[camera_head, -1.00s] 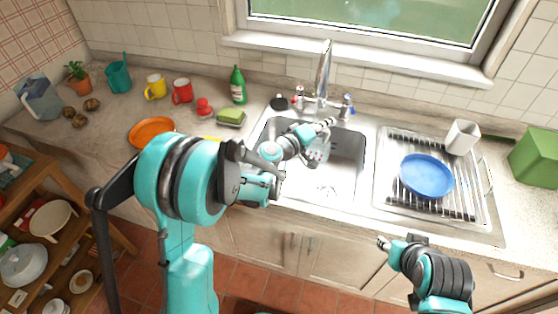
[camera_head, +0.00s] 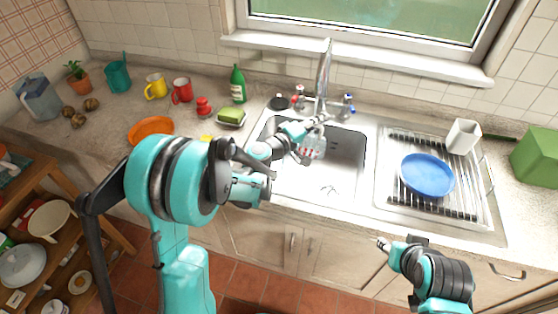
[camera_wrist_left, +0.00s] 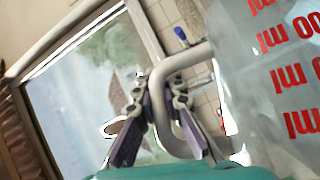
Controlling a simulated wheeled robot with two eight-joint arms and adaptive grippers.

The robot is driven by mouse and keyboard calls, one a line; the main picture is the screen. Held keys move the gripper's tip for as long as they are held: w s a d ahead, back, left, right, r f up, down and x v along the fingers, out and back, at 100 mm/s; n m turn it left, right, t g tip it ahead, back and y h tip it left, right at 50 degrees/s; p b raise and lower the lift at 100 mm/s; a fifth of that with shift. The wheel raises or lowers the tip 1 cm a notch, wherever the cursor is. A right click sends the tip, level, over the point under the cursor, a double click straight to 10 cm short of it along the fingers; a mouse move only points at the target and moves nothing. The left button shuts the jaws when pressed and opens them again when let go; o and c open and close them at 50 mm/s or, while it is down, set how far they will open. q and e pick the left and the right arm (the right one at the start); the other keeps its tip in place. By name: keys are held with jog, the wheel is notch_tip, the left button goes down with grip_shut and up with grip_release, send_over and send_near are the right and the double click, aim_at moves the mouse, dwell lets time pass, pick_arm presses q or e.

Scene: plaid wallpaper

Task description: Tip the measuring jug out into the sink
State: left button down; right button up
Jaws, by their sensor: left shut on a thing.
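The clear measuring jug (camera_head: 313,147) with red markings is over the sink (camera_head: 345,165), below my left gripper (camera_head: 319,121). In the left wrist view, the jug (camera_wrist_left: 280,75) fills the right side with large red "ml" print, and its pale handle loops between the fingers. My left gripper (camera_wrist_left: 160,115) is shut on this handle. The jug's exact tilt and any contents are hard to make out. The sink bowl's left part is hidden behind my left arm. My right gripper (camera_head: 384,244) is in front of the counter, away from the jug; its fingers are too small to read.
The tap (camera_head: 323,75) rises behind the jug, with blue- and red-marked handles beside it. A drying rack (camera_head: 462,205) with a blue plate (camera_head: 427,174) and white cup (camera_head: 463,136) is right of the sink. A green bottle (camera_head: 238,84) and sponge (camera_head: 231,116) stand left.

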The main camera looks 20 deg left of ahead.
pick_arm(q)
jog(key=shift+s+a+r, duration=0.1)
jog(key=shift+a+r, duration=0.15)
jog(key=shift+a, duration=0.25)
jog(key=d, duration=0.1)
jog(key=d+p, duration=0.1)
jog(key=shift+w+d+f+g, duration=0.2)
jog(key=shift+d+f+g, duration=0.1)
jog(key=shift+d+f, duration=0.05)
jog(key=d+f, duration=0.1)
jog(key=f+m+g+y, duration=0.1)
jog(key=d+f+m, duration=0.1)
jog(key=shift+w+d+f+y, duration=0.3)
jog(key=shift+w+f+y, duration=0.1)
jog(key=w+d+f+m+g+y+b, duration=0.1)
jog(key=d+f+m+g+y+b, duration=0.1)
jog(key=d+f+y, duration=0.2)
jog(key=w+d+f+m+g+y+b, duration=0.1)
jog(key=d+f+m+g+y+b, duration=0.1)
jog(key=f, duration=0.9)
jog(key=shift+d+f+m+y+b, duration=0.25)
jog(key=shift+d+m+y+b, duration=0.35)
jog(key=shift+d+m+y, duration=0.35)
jog(key=shift+s, duration=0.1)
